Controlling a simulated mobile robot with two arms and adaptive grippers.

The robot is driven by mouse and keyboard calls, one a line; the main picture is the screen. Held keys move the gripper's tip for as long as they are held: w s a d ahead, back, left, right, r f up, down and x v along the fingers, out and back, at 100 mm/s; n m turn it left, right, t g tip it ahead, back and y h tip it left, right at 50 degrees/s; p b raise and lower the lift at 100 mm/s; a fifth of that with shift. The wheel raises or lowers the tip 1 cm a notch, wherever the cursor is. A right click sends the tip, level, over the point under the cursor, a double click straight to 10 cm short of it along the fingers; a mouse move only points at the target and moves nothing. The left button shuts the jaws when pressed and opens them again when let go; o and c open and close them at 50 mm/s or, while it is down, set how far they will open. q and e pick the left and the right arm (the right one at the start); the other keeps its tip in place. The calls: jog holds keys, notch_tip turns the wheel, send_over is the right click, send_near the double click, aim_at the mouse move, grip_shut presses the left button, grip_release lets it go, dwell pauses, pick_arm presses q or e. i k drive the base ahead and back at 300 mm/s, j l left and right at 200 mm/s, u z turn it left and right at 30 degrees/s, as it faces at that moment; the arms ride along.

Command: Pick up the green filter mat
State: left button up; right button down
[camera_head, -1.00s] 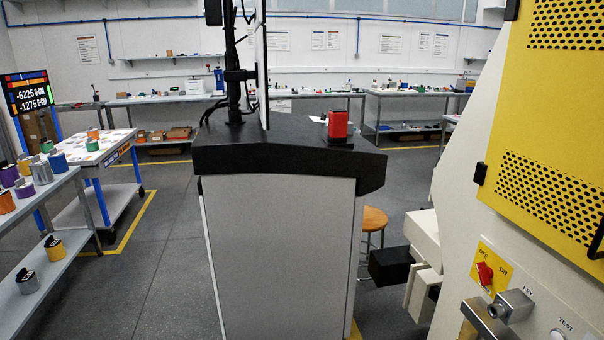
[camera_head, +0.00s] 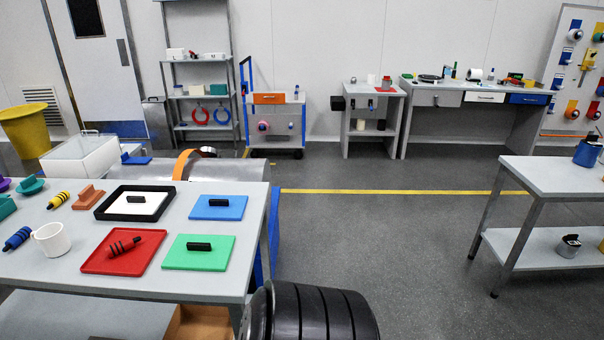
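The green filter mat (camera_head: 216,258) is a flat green square with a small black handle on top. It lies flat near the front right corner of the grey table (camera_head: 130,286) on the left. The red mat (camera_head: 98,262) is to its left, the blue mat (camera_head: 232,202) is behind it, and a white mat in a black frame (camera_head: 133,203) is behind to the left. Neither of my grippers shows in the head view.
A mug (camera_head: 52,240) and several small parts sit on the table's left. Open floor (camera_head: 390,240) lies to the right, then another table (camera_head: 568,180).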

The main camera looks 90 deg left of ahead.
aim_at(187, 252)
jog(key=k+u, duration=0.1)
jog(key=u, duration=3.2)
